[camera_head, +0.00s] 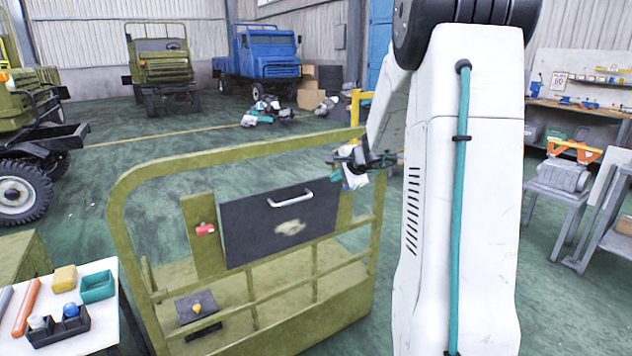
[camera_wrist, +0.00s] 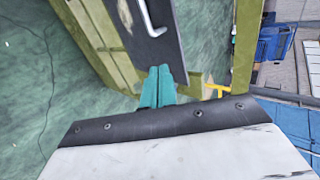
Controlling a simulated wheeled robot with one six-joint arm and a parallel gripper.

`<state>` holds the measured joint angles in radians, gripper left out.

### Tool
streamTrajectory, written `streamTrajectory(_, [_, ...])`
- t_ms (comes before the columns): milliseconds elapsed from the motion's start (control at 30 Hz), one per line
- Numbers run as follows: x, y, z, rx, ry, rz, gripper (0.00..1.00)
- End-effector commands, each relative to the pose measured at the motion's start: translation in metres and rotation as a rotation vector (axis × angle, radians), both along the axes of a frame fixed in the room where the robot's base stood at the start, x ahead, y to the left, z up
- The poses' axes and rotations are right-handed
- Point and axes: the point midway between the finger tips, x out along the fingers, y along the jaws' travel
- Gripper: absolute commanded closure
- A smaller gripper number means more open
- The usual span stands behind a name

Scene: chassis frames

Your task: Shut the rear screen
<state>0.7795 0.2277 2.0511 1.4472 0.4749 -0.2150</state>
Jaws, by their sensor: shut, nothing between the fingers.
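The rear screen (camera_head: 262,222) looks like a dark grey panel with a pale handle (camera_head: 290,198) near its top edge and a worn patch below. It sits within an olive tubular frame (camera_head: 240,155) in the head view. My gripper (camera_head: 348,180) is beside the panel's upper right corner, shut and empty. In the wrist view the teal fingertips (camera_wrist: 158,86) are together just below the panel (camera_wrist: 158,45), apart from its handle (camera_wrist: 149,18). Whether the fingers touch the panel I cannot tell. A red latch-like piece (camera_head: 205,229) is on the olive post left of the panel.
A white table (camera_head: 85,335) with a teal bin (camera_head: 97,287) and tools stands at the lower left. A grey stand (camera_head: 565,200) and a workbench (camera_head: 590,112) are at the right. Vehicles stand at the back.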

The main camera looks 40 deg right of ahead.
Motion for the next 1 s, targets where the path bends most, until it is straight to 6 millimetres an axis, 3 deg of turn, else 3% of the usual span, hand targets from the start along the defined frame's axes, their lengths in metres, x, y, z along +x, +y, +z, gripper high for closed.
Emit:
streamTrajectory(267, [0.015, -0.003, -0.013, -0.047, 0.01, 0.039, 1.0])
streamTrajectory(667, [0.079, -0.013, -0.065, -0.046, 0.01, 0.039, 1.0])
streamTrajectory(800, [0.101, -0.017, -0.059, -0.049, 0.007, 0.039, 1.0])
streamTrajectory(1000, [0.115, -0.02, -0.056, -0.048, 0.007, 0.037, 1.0])
